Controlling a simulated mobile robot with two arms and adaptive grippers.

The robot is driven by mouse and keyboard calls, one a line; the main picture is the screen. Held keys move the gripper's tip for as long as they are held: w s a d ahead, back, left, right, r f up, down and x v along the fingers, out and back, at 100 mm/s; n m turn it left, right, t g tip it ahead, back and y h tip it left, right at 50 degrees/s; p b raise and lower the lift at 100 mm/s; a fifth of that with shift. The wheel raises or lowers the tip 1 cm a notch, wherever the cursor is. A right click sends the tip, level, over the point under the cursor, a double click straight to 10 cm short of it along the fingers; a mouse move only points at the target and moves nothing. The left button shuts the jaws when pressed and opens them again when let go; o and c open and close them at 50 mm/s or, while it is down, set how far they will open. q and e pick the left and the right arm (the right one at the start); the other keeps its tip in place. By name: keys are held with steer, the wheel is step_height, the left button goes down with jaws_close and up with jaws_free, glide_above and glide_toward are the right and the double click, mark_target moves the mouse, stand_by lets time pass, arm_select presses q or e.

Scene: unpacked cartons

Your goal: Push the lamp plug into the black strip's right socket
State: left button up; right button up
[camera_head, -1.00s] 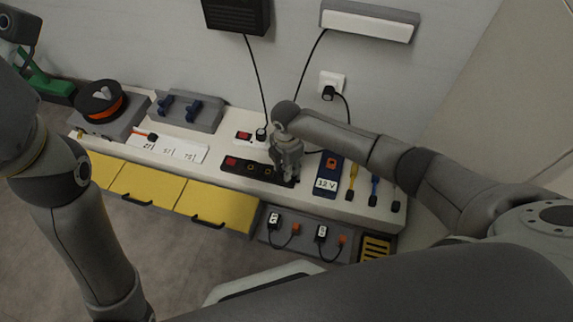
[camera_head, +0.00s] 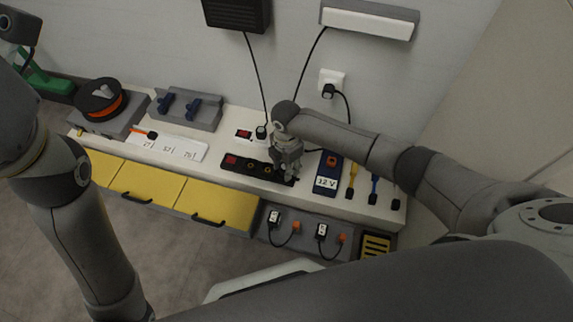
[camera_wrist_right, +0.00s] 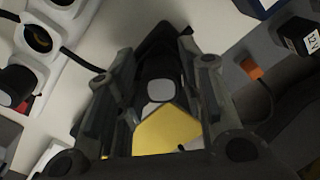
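The black strip (camera_head: 236,164) lies on the bench with a red switch at its left end; its right end is mostly hidden by my right gripper (camera_head: 288,172). That gripper points down over this end. In the right wrist view a dark body with a pale grey face (camera_wrist_right: 160,90) sits between the gripper's fingers (camera_wrist_right: 158,75); it looks like the lamp plug. Its prongs and the right socket are hidden, so I cannot tell how far in it is. The lamp (camera_head: 368,24) hangs on the wall, its black cord running down behind my arm. My left gripper is out of view.
A white strip (camera_wrist_right: 45,75) with a black plug (camera_head: 261,132) stands behind the black strip. The blue 12 V box (camera_head: 328,172) and several tools are to the right. Yellow drawers (camera_head: 150,187) and a grey shelf with adapters (camera_head: 275,217) are in front.

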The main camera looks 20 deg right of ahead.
steer(key=o, duration=0.3)
